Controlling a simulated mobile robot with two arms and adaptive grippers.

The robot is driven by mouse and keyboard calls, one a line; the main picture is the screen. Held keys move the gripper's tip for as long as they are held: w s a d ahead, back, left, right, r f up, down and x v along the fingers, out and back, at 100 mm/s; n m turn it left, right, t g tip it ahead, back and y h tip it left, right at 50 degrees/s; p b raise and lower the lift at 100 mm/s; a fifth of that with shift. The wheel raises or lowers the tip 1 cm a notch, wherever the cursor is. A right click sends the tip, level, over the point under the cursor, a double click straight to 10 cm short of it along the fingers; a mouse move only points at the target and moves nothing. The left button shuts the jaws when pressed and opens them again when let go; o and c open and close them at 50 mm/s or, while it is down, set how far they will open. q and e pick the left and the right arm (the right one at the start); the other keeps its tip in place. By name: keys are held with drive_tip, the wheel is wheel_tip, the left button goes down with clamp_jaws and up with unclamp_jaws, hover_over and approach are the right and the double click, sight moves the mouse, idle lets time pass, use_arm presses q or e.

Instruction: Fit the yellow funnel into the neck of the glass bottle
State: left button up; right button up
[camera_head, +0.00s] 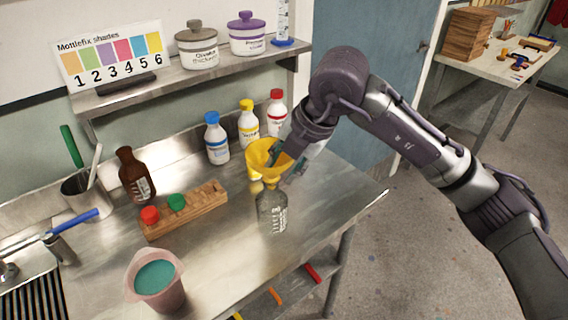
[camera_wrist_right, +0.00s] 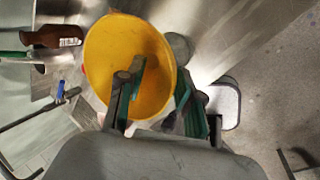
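The yellow funnel (camera_head: 262,155) is upright, directly above the clear glass bottle (camera_head: 272,212) on the metal bench. Its narrow lower end meets the bottle's neck; I cannot tell how deep it sits in it. My right gripper (camera_head: 285,160) is at the right side of the funnel. In the right wrist view, the funnel's bowl (camera_wrist_right: 105,55) is seen from above. The right gripper's fingers (camera_wrist_right: 160,95) are spread, one over the inside of the bowl and one outside its rim, with yellow showing between them. My left gripper is in neither view.
A wooden rack (camera_head: 185,212) with red and green caps and a brown bottle (camera_head: 135,175) stand left. A pink pitcher (camera_head: 155,280) of teal liquid is at front left. White bottles with blue (camera_head: 216,140), yellow (camera_head: 249,122) and red (camera_head: 277,112) caps stand close behind the funnel.

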drive_tip(key=v, duration=1.2)
